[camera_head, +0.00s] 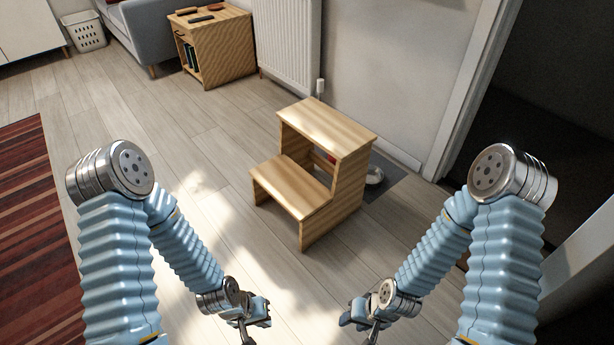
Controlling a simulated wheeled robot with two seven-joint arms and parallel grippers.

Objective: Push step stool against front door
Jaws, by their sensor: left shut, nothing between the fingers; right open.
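The wooden step stool (349,141) stands upright on the floor ahead of me, near the wall, with its lower step toward the left. A dark doorway (545,110) opens at the right; I cannot make out a front door leaf in it. My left gripper (247,335) is low at the bottom of the view, shut and empty, apart from the stool. My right gripper (373,335) is low to its right, open and empty, also apart from the stool. Both fingertips are small and partly cut off by the lower edge.
A grey mat (384,195) with a bowl (374,176) lies behind the stool by the wall. A white radiator (288,42), a wooden side table (225,50) and a grey sofa (150,30) stand at the back. A striped red rug (35,225) lies left. Floor between is clear.

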